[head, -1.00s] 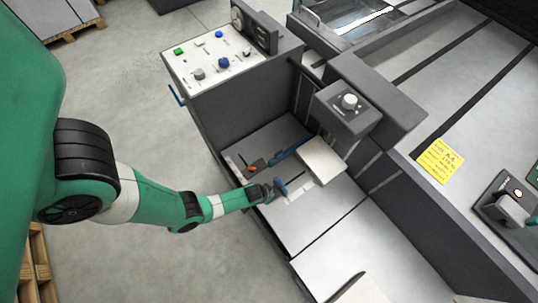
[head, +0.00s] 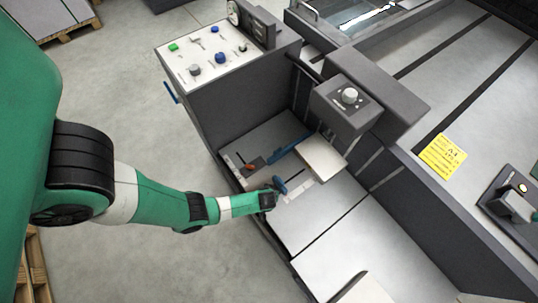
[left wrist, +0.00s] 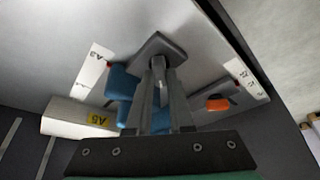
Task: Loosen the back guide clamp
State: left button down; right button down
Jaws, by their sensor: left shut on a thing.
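My left gripper (head: 272,199) is low over the grey feed tray (head: 316,212), at its left edge, beside a small blue guide piece (head: 281,186). In the left wrist view the fingers (left wrist: 160,88) are closed on a small part at a dark plate (left wrist: 160,44), taken as the guide clamp; the fingers hide most of it. A blue guide (left wrist: 122,82) is just left of the fingers. Another dark clamp block with an orange lever (left wrist: 217,103) is to their right, and the orange lever also shows in the head view (head: 250,167). My right gripper is out of view.
A control panel (head: 207,60) with knobs is behind the tray. A grey head with a white knob (head: 349,95) and a pale plate (head: 322,157) overhang the tray's right side. A yellow note (head: 442,156) lies on the machine. Open floor is at left.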

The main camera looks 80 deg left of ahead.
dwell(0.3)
pick_arm(q)
jog(key=c, duration=0.8)
grip_release()
jog(key=shift+d+r+p, duration=0.15)
jog(key=shift+r+p, duration=0.25)
jog(key=shift+p, duration=0.1)
jog(key=p+v, duration=1)
jog(key=p, duration=0.1)
jog(key=shift+d+r, duration=0.15)
jog(key=shift+r, duration=0.2)
jog(key=shift+s, duration=0.1)
